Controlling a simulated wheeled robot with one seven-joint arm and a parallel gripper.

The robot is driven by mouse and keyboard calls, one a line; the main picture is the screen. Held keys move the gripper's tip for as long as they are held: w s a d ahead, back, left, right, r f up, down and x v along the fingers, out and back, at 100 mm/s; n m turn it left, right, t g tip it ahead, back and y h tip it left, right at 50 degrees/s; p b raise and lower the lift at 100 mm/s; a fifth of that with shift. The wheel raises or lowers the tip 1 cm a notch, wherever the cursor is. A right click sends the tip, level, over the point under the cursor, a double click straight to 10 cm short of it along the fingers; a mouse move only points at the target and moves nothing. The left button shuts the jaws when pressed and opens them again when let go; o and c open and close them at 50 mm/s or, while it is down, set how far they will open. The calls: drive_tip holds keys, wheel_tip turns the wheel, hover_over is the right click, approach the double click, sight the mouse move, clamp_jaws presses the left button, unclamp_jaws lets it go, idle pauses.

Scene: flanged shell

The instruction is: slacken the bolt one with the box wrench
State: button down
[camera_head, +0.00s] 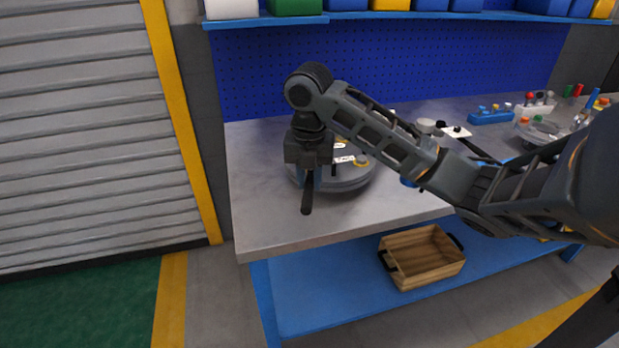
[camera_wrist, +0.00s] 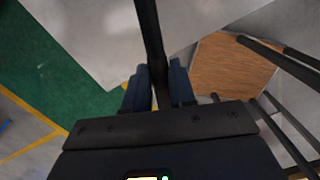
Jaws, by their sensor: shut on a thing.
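My gripper (camera_head: 308,180) is shut on the box wrench (camera_head: 307,197), a dark bar that sticks out below the fingers at the front of the flanged shell. In the wrist view the wrench (camera_wrist: 150,35) runs as a black bar between my two blue fingers (camera_wrist: 158,84). The round grey flanged shell (camera_head: 350,181) lies on the bench, partly hidden behind my gripper. It bears small white labels and a yellow mark. Bolt one cannot be made out, and the wrench's ring end is not clearly visible.
The grey workbench (camera_head: 270,225) has free room left of the shell and along its front edge. A wooden crate (camera_head: 425,262) stands on the blue lower shelf. A blue tool holder (camera_head: 490,117) and other small items stand at the right. A blue pegboard (camera_head: 300,60) closes the back.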

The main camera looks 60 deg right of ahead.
drive_tip(key=shift+f+b, duration=1.25)
drive_tip(key=shift+f, duration=0.15)
drive_tip(key=shift+s, duration=0.1)
drive_tip(key=s+d+n+b, duration=0.6)
drive_tip(key=s+n+b, duration=0.1)
drive_tip(key=n+b, duration=0.2)
drive_tip(key=shift+s+d+f+t+y+b, duration=0.2)
drive_tip(key=shift+d+t+y+b, duration=0.15)
drive_tip(key=shift+b, duration=0.35)
idle(0.8)
drive_tip(key=shift+r, duration=0.1)
idle(0.3)
wheel_tip(320, 180, up, 6)
drive_tip(key=p, duration=0.4)
drive_tip(key=shift+d, duration=0.15)
idle(0.5)
drive_tip(key=shift+r, duration=0.1)
idle(0.3)
